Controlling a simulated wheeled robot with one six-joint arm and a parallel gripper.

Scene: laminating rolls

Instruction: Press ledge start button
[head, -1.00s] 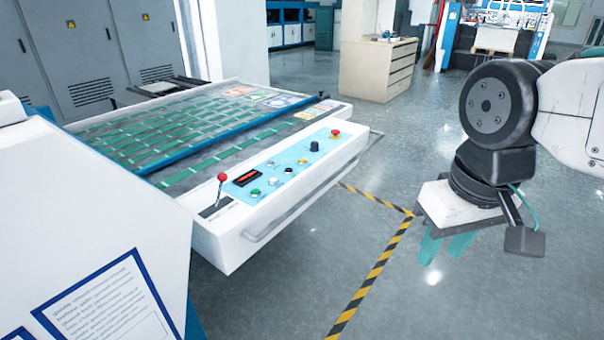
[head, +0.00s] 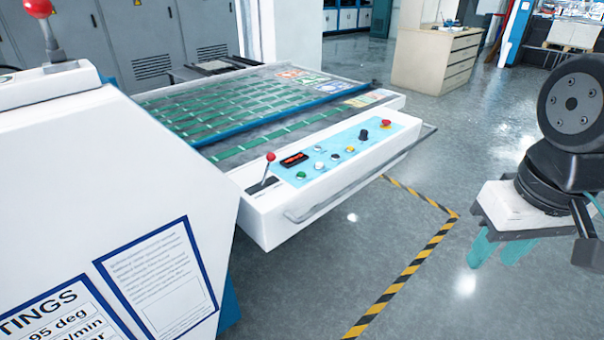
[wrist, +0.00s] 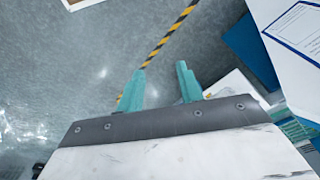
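A white ledge (head: 262,228) juts from the machine and carries a light-blue control panel (head: 342,141) in the head view. A green button (head: 300,175) sits near the panel's left end, beside a white button (head: 318,167) and a red-knobbed lever (head: 268,170). The panel also has a dark knob (head: 363,135) and a red mushroom button (head: 386,124). Button labels are too small to read. My gripper (head: 498,249) hangs over open floor to the right of the ledge, apart from it. Its teal fingers stand apart and empty in the wrist view (wrist: 160,88).
A large white machine housing (head: 110,185) with printed sheets fills the left foreground. A metal handrail (head: 345,192) runs along the ledge's front. Yellow-black floor tape (head: 410,265) marks the floor between ledge and gripper. A wooden cabinet (head: 432,62) stands behind; the floor is clear.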

